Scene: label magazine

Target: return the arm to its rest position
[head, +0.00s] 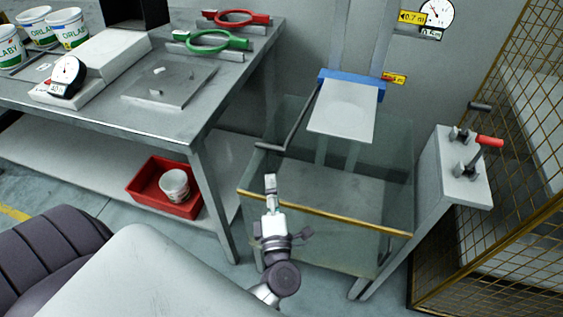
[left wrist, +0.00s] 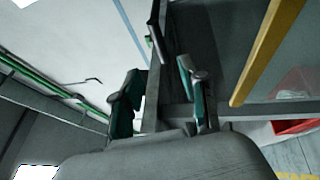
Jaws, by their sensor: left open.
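My left gripper (head: 270,183) is in the lower middle of the head view, at the front of a clear-walled tank (head: 325,245) with a yellow front rim. In the left wrist view its two dark fingers (left wrist: 160,88) stand apart with nothing between them. The yellow rim shows at the upper right of that view. I cannot tell whether the gripper touches the tank. My right gripper is in neither view.
A steel bench (head: 203,108) stands left, with a red bin (head: 148,190) on its lower shelf. A white plate (head: 343,112) stands over the tank. A lever box (head: 462,185) and yellow mesh fence (head: 520,110) are right.

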